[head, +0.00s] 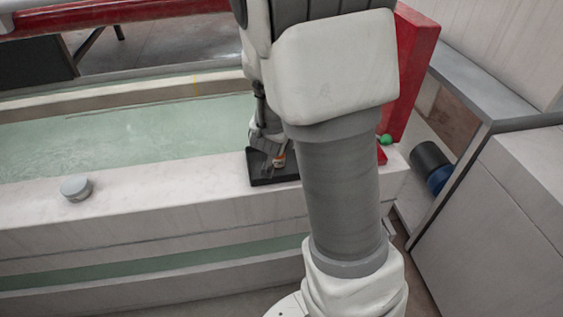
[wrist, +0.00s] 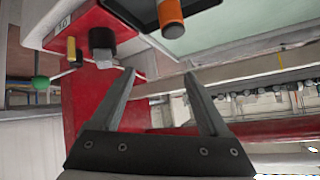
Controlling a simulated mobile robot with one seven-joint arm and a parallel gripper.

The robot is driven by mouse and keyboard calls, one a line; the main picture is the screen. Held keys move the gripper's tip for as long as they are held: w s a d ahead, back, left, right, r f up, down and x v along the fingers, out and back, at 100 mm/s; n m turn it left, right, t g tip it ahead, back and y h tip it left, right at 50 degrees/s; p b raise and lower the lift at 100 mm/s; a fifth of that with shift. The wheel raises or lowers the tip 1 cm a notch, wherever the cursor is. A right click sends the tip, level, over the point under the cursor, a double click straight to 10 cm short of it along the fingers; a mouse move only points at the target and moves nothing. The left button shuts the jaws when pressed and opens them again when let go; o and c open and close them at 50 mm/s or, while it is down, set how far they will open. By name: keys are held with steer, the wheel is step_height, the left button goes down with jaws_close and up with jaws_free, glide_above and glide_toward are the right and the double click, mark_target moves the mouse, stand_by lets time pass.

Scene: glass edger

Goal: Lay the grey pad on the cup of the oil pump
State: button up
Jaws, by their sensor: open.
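A short round grey piece (head: 76,187) with a lighter top stands on the pale ledge at the left in the head view. It may be the grey pad, but I cannot tell for sure. I cannot pick out the oil pump or its cup with certainty. My gripper (wrist: 160,74) is open in the wrist view, with nothing between its fingers. In the head view my arm hides most of it.
A dark tray (head: 262,181) with a small orange-and-white item sits on the pale ledge (head: 130,205). Green-tinted glass or water lies behind. A red panel (wrist: 88,85), green ball (wrist: 40,82), and orange-and-black cylinder (wrist: 171,17) are near my gripper. The ledge's middle is clear.

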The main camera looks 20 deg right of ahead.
steer(key=s+a+r+n+y, duration=0.5)
steer(key=s+a+r+y, duration=0.2)
steer(key=a+r, duration=0.45)
steer(key=s+r+n+g, duration=0.1)
steer(key=s+r+n, duration=0.1)
steer(key=s, duration=0.6)
steer(key=s+a+r+n+g+h, duration=0.1)
steer(key=s+n, duration=0.2)
steer(key=s, duration=0.5)
steer(key=shift+s+a+r+g, duration=0.15)
steer(key=shift+s+r+g, duration=0.15)
steer(key=shift+r+g, duration=0.1)
steer(key=shift+r, duration=0.15)
step_height(320, 180, up, 15)
steer(key=p, duration=1.5)
